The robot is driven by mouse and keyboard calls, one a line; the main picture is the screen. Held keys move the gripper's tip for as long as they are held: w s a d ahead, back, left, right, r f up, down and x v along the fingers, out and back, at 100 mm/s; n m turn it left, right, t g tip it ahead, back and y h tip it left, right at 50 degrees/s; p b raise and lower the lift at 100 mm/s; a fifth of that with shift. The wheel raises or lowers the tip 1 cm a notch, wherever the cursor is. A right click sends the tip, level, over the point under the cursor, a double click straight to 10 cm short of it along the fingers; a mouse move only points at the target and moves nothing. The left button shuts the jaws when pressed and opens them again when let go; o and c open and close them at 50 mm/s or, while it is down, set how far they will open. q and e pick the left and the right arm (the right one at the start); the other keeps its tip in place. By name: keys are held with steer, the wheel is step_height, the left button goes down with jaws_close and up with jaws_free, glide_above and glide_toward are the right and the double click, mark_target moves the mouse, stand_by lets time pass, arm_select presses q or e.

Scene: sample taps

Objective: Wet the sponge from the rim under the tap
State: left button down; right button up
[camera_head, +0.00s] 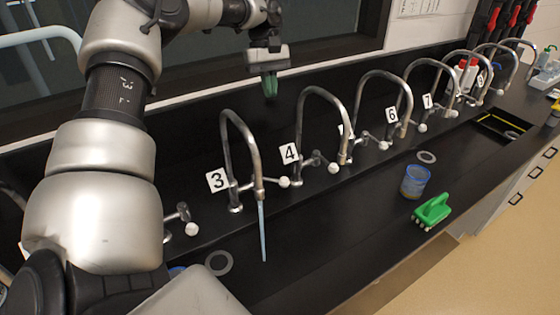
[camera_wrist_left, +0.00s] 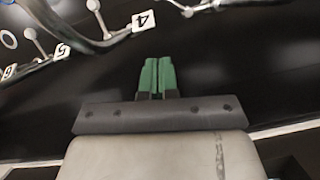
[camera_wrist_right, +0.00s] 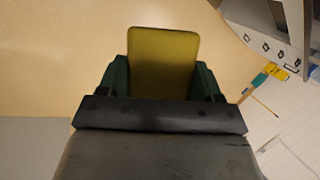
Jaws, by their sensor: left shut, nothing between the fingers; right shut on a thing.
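A yellow sponge (camera_wrist_right: 163,50) is held between the green fingers of my right gripper (camera_wrist_right: 162,78) in the right wrist view, with pale floor behind it. Neither the right gripper nor the sponge shows in the head view. The tap marked 3 (camera_head: 254,155) is a curved metal spout, and a thin pale-blue stream of water (camera_head: 263,232) falls from it towards the black sink.
Several other curved taps, including tap 4 (camera_head: 320,90), line the black counter to the right. Grey rings (camera_head: 219,263) lie on the counter. My left arm covers the left side.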

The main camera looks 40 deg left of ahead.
mark_target(270, 180)
step_height(270, 180, down, 9)
steer(key=b, duration=0.7)
arm_select(q)
steer(key=p+x, duration=0.4)
steer(key=x, duration=1.6)
steer(key=shift+w+d, duration=0.2)
arm_select(e)
steer(key=r, duration=0.4)
steer(key=shift+w+a+r, duration=0.15)
steer(key=shift+w+a, duration=0.15)
